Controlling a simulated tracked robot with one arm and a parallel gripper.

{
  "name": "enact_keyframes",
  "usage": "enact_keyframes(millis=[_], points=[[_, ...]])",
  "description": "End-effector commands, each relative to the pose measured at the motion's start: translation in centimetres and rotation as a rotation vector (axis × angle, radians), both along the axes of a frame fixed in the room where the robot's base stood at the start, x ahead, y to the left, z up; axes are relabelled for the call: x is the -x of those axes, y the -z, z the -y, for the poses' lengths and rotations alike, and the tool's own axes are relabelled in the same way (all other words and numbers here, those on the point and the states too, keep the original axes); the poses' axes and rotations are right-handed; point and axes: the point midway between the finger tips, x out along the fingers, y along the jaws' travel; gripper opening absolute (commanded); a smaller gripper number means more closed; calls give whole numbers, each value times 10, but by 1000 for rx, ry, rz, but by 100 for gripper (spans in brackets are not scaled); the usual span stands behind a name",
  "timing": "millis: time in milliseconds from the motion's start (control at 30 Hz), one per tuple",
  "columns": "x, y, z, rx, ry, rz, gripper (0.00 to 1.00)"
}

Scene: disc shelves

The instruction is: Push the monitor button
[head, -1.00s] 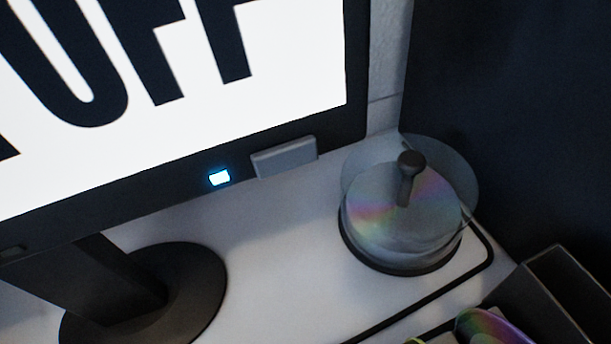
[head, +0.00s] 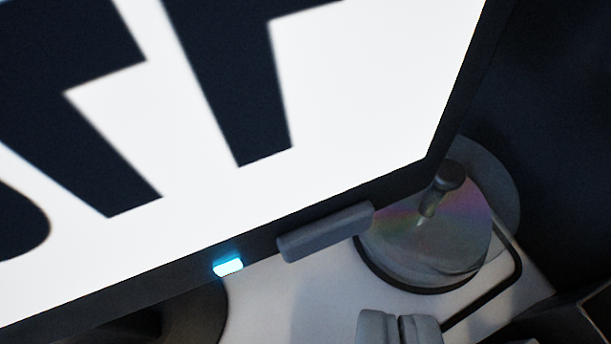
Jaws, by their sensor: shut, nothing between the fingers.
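The monitor (head: 420,182) fills the upper left, with large dark letters on a white screen. A grey raised bar, which looks like the monitor button (head: 325,232), sticks out from its lower bezel near the right corner. A small glowing blue light (head: 228,266) sits left of the bar. My gripper (head: 399,326) shows at the bottom edge, right of and below the bar. Its two grey fingers are together and empty. It appears apart from the bar; most of it is out of frame.
A spindle of discs (head: 428,240) with a dark knob stands right of the bar, partly behind the monitor corner. A white surface (head: 310,300) lies below. A dark box edge (head: 597,310) is at the lower right.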

Motion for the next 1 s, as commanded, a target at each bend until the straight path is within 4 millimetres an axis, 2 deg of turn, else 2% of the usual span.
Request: enact_keyframes(millis=[300,1000], points=[[-8,0,-4,-2,-1,-1,0],[-8,1,-4,-1,-2,-1,0]])
